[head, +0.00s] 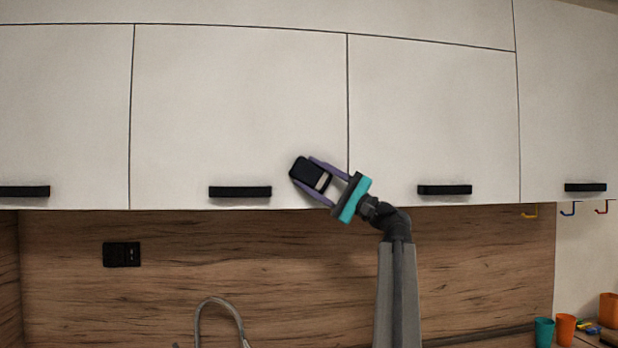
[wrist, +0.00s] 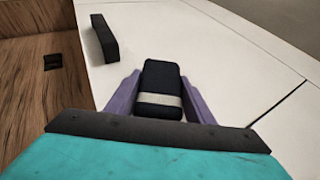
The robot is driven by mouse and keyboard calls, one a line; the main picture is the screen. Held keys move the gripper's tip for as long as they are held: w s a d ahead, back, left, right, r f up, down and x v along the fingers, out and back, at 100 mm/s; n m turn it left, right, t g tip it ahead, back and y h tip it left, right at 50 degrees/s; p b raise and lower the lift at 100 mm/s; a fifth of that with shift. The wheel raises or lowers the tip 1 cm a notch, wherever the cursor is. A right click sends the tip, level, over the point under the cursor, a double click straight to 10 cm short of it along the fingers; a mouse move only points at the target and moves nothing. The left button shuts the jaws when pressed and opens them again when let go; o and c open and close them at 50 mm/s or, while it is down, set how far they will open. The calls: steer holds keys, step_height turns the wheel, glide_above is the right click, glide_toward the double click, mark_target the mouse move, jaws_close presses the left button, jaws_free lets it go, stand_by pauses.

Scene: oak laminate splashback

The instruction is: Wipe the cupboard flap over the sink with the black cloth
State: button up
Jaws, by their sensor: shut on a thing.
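My gripper (head: 322,183) is shut on the black cloth (head: 305,172), a dark folded block with a pale band. The cloth also shows between the purple fingers in the wrist view (wrist: 161,78). The white cupboard flap over the sink (head: 235,110) has a black bar handle (head: 240,192) near its lower edge. The cloth is in front of this flap's lower right part, to the right of the handle. I cannot tell whether it touches the flap. The handle shows at upper left in the wrist view (wrist: 104,38). The sink basin is out of view; its tap (head: 218,308) shows below.
Neighbouring white flaps with black handles (head: 445,189) lie on both sides. A black socket (head: 121,254) is on the oak splashback (head: 290,270). Coloured hooks (head: 568,210) hang at right, above a teal cup (head: 544,332) and orange cups (head: 565,329).

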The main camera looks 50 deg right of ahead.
mark_target(304, 179)
steer(key=shift+d, duration=0.1)
steer(key=shift+s+d, duration=1.15)
steer(key=shift+d, duration=0.25)
steer(key=shift+a, duration=0.1)
steer(key=shift+w+a, duration=1.2)
steer(key=shift+a, duration=0.1)
steer(key=shift+w+a, duration=0.1)
steer(key=shift+a, duration=0.05)
steer(key=shift+w+a, duration=1.1)
steer(key=shift+a, duration=0.25)
steer(key=shift+s, duration=0.1)
steer(key=shift+s+a+p, duration=0.15)
steer(key=shift+s+a, duration=0.8)
steer(key=shift+s, duration=0.2)
steer(key=shift+s+a+p, duration=0.15)
steer(key=shift+s+a, duration=0.8)
steer(key=shift+s, duration=0.15)
